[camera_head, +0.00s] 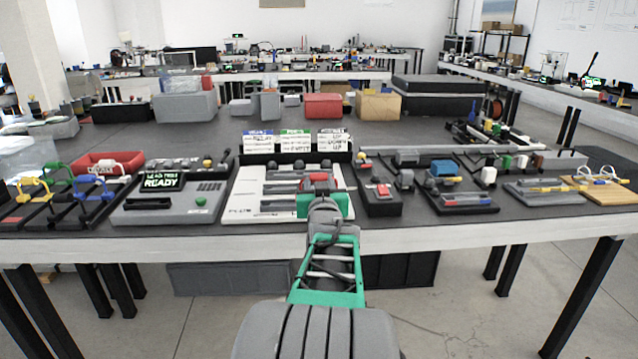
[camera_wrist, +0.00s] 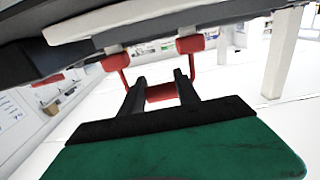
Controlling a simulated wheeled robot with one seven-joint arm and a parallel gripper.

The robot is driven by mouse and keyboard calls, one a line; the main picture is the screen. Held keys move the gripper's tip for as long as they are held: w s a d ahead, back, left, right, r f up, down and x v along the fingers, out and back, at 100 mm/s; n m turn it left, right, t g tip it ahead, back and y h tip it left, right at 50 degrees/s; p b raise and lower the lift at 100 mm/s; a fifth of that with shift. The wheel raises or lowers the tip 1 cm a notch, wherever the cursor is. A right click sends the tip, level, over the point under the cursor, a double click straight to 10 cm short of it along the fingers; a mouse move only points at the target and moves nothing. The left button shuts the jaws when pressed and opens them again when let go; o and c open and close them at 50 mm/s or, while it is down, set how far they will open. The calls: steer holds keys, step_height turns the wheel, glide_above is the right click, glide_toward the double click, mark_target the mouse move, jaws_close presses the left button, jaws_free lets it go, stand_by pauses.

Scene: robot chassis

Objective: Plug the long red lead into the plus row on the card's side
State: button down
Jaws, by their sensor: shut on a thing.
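My gripper (camera_head: 320,186) is over the right part of the white board (camera_head: 246,186), shut on the red lead (camera_head: 336,180). In the wrist view the red lead (camera_wrist: 160,93) has its middle bar between the fingertips (camera_wrist: 162,86). Its two red ends reach away to pale tips close to the board's surface. I cannot tell whether either tip is in a hole. The board has several grey rows and a "PLUS" label at its front left. Three cards (camera_head: 295,142) with blue, green and grey tops stand behind the board. My gripper and arm hide part of the board's right side.
A grey "LEAD TREE READY" box (camera_head: 201,201) stands left of the board. Racks with yellow, green and blue leads (camera_head: 92,193) and a red tray (camera_head: 128,156) are farther left. A dark box with a red button (camera_head: 381,190) stands close on the right. The table behind is partly clear.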

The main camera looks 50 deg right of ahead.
steer(key=shift+f, duration=0.55)
steer(key=c, duration=0.8)
jaws_free()
steer(key=shift+r, duration=0.1)
steer(key=shift+s+a, duration=0.1)
steer(key=v, duration=0.7)
steer(key=shift+s+a+p, duration=0.15)
steer(key=shift+a+p, duration=0.05)
steer(key=shift+p, duration=0.2)
